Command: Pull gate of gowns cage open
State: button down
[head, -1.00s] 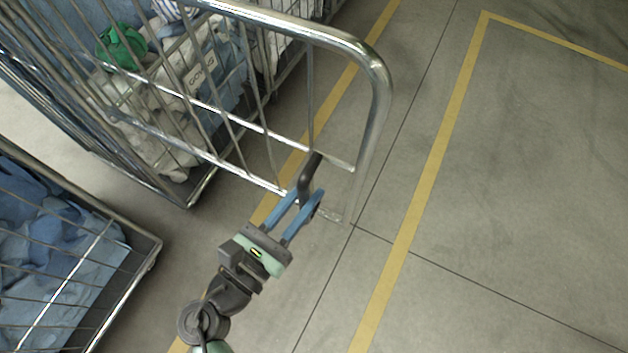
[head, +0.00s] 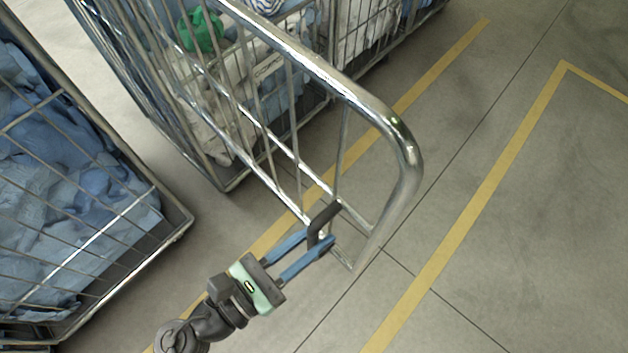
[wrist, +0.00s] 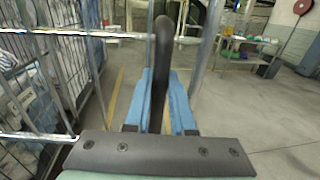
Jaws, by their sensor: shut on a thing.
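The gate (head: 345,88) of the gowns cage is a silver tube frame with thin bars, standing swung out from the cage in the head view. A dark handle (head: 321,219) sits on the gate's lower part near its free edge. My gripper (head: 322,242) is shut on this handle, with its blue fingers on either side. In the wrist view the handle (wrist: 161,75) rises between the blue fingers (wrist: 162,103). The cage (head: 228,178) behind holds pale and blue cloth bags and a green bundle (head: 201,32). The cage's label cannot be read now.
Another cage (head: 175,232) with blue cloth stands at the left, close to my arm. A further cage (head: 375,45) stands at the top. Open floor (head: 520,240) with yellow lines lies to the right. The wrist view shows a table (wrist: 240,62) farther back.

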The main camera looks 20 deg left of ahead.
jog(key=c, duration=0.8)
grip_release()
jog(key=shift+o, duration=0.2)
jog(key=b+v, duration=0.3)
jog(key=v, duration=1)
jog(key=shift+r, duration=0.1)
